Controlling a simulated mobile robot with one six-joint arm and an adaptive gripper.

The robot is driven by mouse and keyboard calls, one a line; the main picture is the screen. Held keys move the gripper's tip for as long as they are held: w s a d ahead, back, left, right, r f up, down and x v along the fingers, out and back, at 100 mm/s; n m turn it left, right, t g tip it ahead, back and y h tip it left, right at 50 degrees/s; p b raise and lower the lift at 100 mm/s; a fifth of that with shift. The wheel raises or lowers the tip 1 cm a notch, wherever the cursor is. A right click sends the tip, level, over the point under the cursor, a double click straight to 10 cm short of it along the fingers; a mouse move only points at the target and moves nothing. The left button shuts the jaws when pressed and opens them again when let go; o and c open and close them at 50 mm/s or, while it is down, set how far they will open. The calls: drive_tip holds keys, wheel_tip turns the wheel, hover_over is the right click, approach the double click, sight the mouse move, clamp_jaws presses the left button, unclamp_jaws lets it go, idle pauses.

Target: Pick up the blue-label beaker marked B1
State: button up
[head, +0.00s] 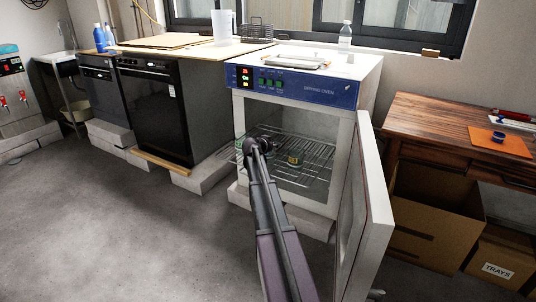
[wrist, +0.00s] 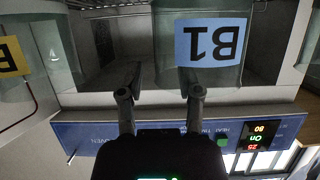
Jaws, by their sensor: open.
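The beaker B1 (wrist: 212,43) shows upside down in the wrist view, clear glass with a blue label. It stands just beyond my gripper (wrist: 160,78), whose two fingers are apart with nothing clearly held. The beaker sits toward the right finger in that view; I cannot tell whether the fingers touch it. In the head view my gripper (head: 258,142) is at the front left of the open drying oven. It and my arm largely hide the beaker there. A yellow-label beaker (wrist: 10,57) is at the left of the wrist view and on the oven rack (head: 313,152) in the head view.
The oven door (head: 374,215) stands open on the right, beside my arm. The oven's blue control panel (head: 300,87) is above the opening. A wooden desk (head: 450,135) with an orange mat (head: 480,143) is at right. Floor at left is clear.

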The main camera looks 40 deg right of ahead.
clamp_jaws()
drive_tip(key=shift+r, duration=0.1)
idle(0.4)
drive_tip(key=s+a+r+p, duration=0.4)
drive_tip(key=s+a+p, duration=0.1)
drive_tip(key=s+a, duration=0.6)
drive_tip(key=shift+a+r, duration=0.4)
idle(0.7)
